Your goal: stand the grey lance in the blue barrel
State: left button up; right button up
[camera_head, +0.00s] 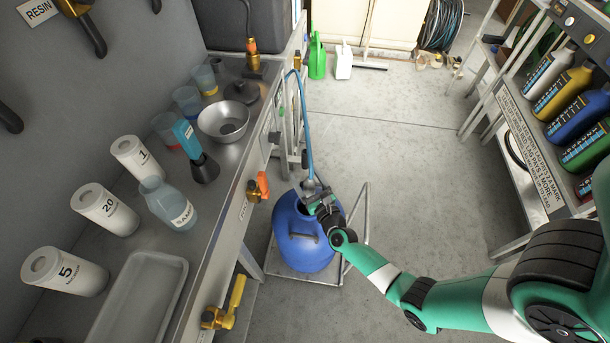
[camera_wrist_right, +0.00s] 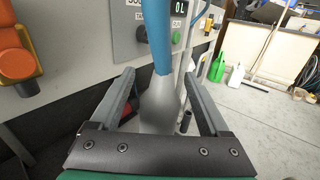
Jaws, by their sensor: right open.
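The blue barrel (camera_head: 303,248) stands on the floor beside the bench, on a low frame. The grey lance (camera_head: 309,186) shows at the barrel's top, with a blue hose (camera_head: 306,130) rising from it. My right gripper (camera_head: 318,200) is at the barrel's top, beside the lance. In the right wrist view its open fingers (camera_wrist_right: 158,100) stand either side of the lance's grey flared part (camera_wrist_right: 160,112), with gaps visible. The lance's lower end is hidden, so I cannot tell how deep it sits in the barrel. My left gripper is out of view.
The steel bench (camera_head: 228,215) with orange-handled and yellow-handled valves runs along the left. A shelf rack (camera_head: 510,110) with bottles stands at the right. A green can (camera_head: 317,58) and white container (camera_head: 344,62) stand at the back. The middle floor is clear.

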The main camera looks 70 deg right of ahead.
jog(key=p+v, duration=0.3)
jog(key=v, duration=0.7)
jog(key=shift+s+a, duration=0.5)
jog(key=shift+s, duration=0.15)
